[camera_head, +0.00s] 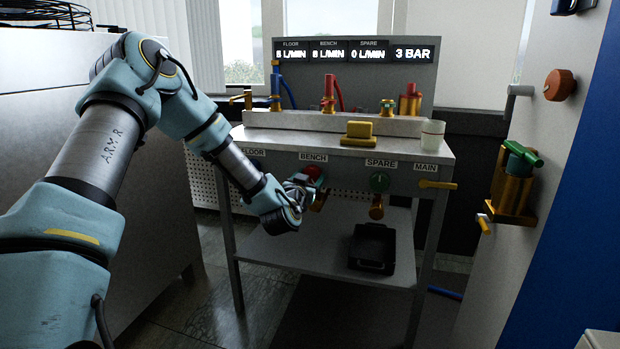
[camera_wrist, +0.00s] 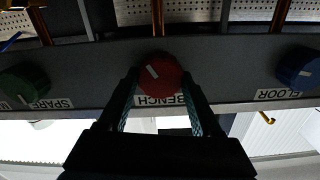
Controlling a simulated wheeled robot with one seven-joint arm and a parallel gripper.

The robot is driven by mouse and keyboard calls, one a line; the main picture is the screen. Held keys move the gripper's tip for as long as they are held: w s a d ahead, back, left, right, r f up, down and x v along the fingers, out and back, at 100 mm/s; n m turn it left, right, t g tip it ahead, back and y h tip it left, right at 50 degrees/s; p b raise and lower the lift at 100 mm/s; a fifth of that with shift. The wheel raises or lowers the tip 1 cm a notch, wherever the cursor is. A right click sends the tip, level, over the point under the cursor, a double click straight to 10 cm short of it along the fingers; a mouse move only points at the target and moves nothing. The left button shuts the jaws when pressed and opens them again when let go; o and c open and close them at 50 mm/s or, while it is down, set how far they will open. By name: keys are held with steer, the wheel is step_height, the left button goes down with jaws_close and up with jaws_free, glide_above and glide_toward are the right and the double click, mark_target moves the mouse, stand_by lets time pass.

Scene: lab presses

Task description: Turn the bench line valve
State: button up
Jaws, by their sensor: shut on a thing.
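The bench line valve is a round red knob (camera_head: 313,172) on the front of the grey bench, under the BENCH label (camera_head: 313,157). My gripper (camera_head: 302,181) reaches it from the left and partly hides it in the head view. In the wrist view, which is upside down, the red knob (camera_wrist: 160,73) sits between the two fingertips of my gripper (camera_wrist: 160,80), and the gripper is shut on it. A pale mark on the knob points up and left in that view. The BENCH display (camera_head: 329,52) appears to read 6 L/MIN.
A green SPARE knob (camera_head: 380,181) is right of the red one. The blue FLOOR knob (camera_wrist: 298,68) is on its other side. A yellow MAIN lever (camera_head: 437,185) is at the bench's right end. A black tray (camera_head: 372,248) rests on the lower shelf (camera_head: 320,258).

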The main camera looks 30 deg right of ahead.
steer(key=n, duration=2.2)
steer(key=shift+a+f, duration=0.1)
steer(key=shift+n, duration=0.3)
stand_by(0.3)
steer(key=o, duration=1.4)
